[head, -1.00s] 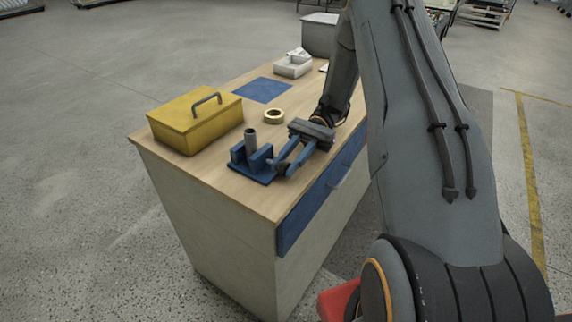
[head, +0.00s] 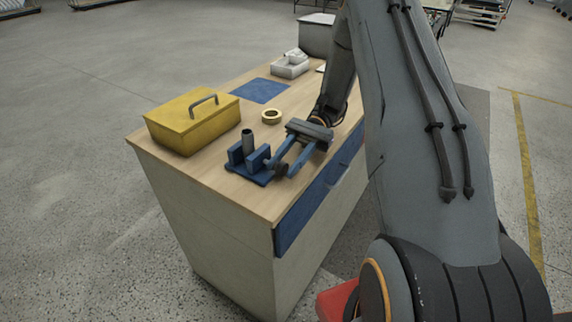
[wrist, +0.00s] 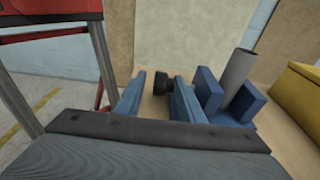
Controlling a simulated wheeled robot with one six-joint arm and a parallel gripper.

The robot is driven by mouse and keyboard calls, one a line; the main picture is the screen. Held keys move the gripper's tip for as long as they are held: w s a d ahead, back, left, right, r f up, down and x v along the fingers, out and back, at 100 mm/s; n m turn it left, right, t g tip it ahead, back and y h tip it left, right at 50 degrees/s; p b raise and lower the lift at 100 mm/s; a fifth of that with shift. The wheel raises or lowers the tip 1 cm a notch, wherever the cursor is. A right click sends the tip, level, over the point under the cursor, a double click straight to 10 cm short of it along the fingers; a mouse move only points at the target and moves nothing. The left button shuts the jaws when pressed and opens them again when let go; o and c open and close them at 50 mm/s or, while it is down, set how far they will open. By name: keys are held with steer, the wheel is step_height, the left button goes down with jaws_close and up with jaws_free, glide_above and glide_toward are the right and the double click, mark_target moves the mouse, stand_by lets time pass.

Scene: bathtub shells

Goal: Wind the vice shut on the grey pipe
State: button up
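The blue vice (head: 250,176) sits on the near part of the bench top, with two upright jaws. The grey pipe (head: 247,139) stands upright between the jaws. In the wrist view the pipe (wrist: 238,68) rises beside the far jaw, with a gap showing towards the near jaw (wrist: 207,92). The vice's dark round knob (head: 281,169) is on the side facing my arm. My gripper (head: 279,167) is open at the knob. In the wrist view the knob (wrist: 163,86) shows between the spread blue fingers, nearer the right one; contact cannot be told.
A yellow toolbox (head: 192,124) stands left of the vice. A tape roll (head: 271,116), a blue mat (head: 260,91), a white tray (head: 290,68) and a grey bin (head: 317,38) lie farther back. The bench top's front corner is clear.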

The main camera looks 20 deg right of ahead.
mark_target(282, 164)
step_height(282, 164, up, 10)
steer(key=shift+s+f+b, duration=0.1)
steer(key=shift+f+b, duration=0.05)
steer(key=shift+b, duration=0.9)
steer(key=shift+s+a+h, duration=0.15)
steer(key=shift+a+h, duration=0.05)
steer(key=shift+h, duration=0.1)
steer(key=s+a+h+p, duration=0.1)
steer(key=s+f+h+p, duration=0.1)
steer(key=h, duration=0.1)
steer(key=shift+s+a+f+t, duration=0.1)
steer(key=shift+a+f+t, duration=0.05)
steer(key=shift+a+t, duration=0.25)
steer(key=t+h+p, duration=0.1)
steer(key=t+h, duration=0.2)
steer(key=w+t+h+p, duration=0.1)
steer(key=t+h+p, duration=0.1)
steer(key=h, duration=0.1)
steer(key=r+t+h+p, duration=0.1)
steer(key=t+h, duration=0.2)
steer(key=shift+w+d+t+p, duration=0.2)
steer(key=shift+d+t+p, duration=0.1)
steer(key=shift+d+p, duration=0.1)
steer(key=shift+f+p, duration=0.8)
steer(key=shift+f, duration=3.1)
steer(key=shift+c, duration=0.4)
